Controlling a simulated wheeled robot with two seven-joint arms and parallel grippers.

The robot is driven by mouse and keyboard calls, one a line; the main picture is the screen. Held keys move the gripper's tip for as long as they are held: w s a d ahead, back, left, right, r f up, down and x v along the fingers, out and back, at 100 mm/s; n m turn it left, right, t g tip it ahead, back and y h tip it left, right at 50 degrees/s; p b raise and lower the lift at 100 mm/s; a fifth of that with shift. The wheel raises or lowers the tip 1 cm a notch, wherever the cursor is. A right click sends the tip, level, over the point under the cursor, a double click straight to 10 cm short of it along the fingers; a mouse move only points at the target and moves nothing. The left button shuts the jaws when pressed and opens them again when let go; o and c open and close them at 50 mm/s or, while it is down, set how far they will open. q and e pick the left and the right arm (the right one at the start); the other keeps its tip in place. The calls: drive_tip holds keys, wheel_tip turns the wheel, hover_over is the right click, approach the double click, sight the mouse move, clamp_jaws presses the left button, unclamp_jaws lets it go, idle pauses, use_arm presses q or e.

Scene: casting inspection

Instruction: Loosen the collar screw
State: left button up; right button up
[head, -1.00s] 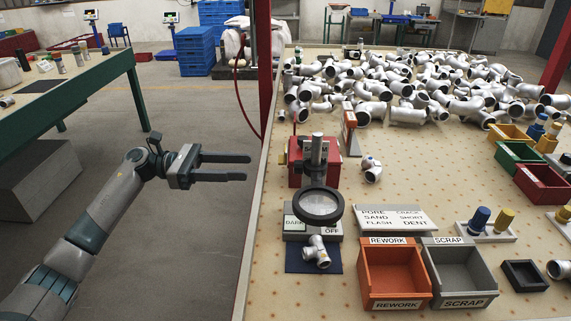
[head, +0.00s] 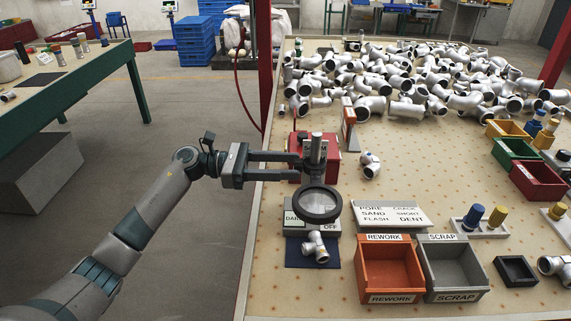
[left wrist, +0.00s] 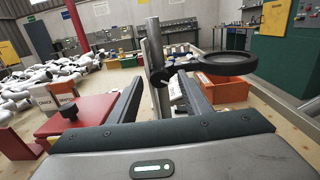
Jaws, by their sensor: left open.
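The magnifier stand has an upright metal post (head: 316,150) with a round dark-rimmed lens (head: 318,204) on the bench. In the left wrist view the post (left wrist: 152,42) rises just beyond my fingers, and the dark collar (left wrist: 161,77) carries the lens arm and ring (left wrist: 228,63). A small light pin-like part beside the collar may be its screw; it is too small to be sure. My left gripper (head: 299,163) is open and level, its fingers reaching from the left to the post near collar height. I cannot tell whether they touch it. My right gripper is out of view.
A red box (head: 299,166) stands behind the post. A metal fitting (head: 316,247) lies on the blue mat below the lens. The orange rework bin (head: 389,270) and grey scrap bin (head: 455,267) are to the right. Many pipe fittings (head: 400,85) fill the back.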

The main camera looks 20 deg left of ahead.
use_arm(q)
drive_tip(key=c, duration=1)
drive_tip(key=shift+c, duration=0.2)
drive_tip(key=shift+n, duration=0.4)
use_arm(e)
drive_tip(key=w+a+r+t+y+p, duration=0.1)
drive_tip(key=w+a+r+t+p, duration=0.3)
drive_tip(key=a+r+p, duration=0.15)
use_arm(q)
drive_tip(key=n+p, duration=0.4)
drive_tip(key=n, duration=1.9)
drive_tip(key=shift+r+p, duration=0.2)
drive_tip(key=shift+p, duration=0.15)
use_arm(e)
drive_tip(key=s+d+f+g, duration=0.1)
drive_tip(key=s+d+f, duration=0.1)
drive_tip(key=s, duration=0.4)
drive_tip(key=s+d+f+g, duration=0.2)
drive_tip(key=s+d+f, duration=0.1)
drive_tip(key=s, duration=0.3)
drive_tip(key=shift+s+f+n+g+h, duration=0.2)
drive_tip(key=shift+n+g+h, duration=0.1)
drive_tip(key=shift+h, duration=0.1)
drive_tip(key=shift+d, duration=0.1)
